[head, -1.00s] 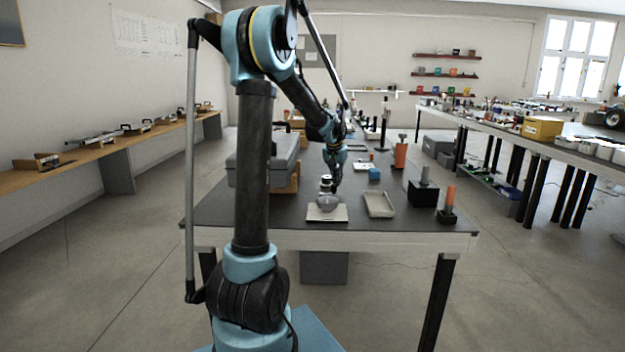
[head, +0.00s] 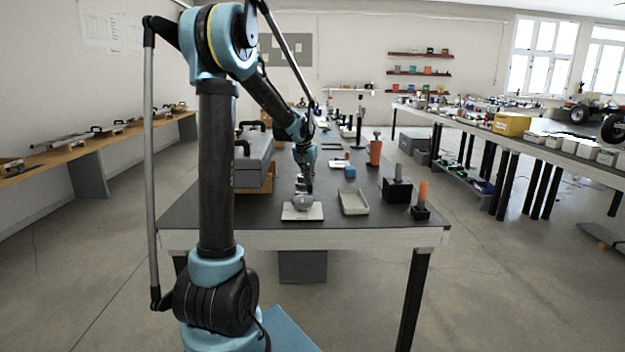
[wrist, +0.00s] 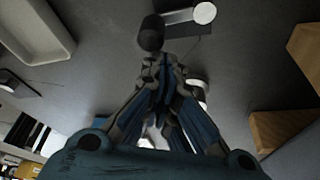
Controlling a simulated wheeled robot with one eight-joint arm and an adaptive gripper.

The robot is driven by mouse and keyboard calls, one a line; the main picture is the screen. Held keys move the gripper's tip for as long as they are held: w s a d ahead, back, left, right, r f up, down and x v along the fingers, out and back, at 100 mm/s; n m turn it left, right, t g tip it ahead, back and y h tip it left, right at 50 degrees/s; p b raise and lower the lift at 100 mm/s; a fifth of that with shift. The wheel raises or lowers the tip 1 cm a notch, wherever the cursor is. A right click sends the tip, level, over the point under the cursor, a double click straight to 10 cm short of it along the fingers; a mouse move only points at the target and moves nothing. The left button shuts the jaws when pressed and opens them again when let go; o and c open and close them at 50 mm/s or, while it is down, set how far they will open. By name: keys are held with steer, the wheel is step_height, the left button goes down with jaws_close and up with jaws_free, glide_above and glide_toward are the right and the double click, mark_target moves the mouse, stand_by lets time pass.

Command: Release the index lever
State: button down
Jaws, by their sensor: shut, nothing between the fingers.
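My gripper (wrist: 160,62) is shut and empty, its fingers together in the wrist view. In the head view its end (head: 309,190) hangs low over the near part of the dark table, at a small grey rounded thing (head: 303,202) on a pale plate (head: 288,213). In the wrist view a black round knob (wrist: 151,34) lies just past the fingertips. Beside it is a dark bar with a pale round end (wrist: 204,13). Which part is the index lever is unclear. Whether the fingertips touch the knob cannot be told. The fingers hide what lies beneath them.
A shallow pale tray (head: 354,207) lies right of the plate. Further right stand a black block (head: 397,191) and an orange cylinder on a dark base (head: 421,212). A grey case (head: 252,160) on wooden supports stands left. A blue block (head: 350,172) lies behind the tray.

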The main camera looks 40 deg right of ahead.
steer(key=shift+w+d, duration=0.3)
steer(key=shift+d, duration=0.25)
steer(key=d, duration=0.1)
steer(key=w+d, duration=0.1)
steer(key=d, duration=0.1)
steer(key=v, duration=1)
steer(key=shift+a, duration=0.3)
steer(key=shift+w, duration=0.1)
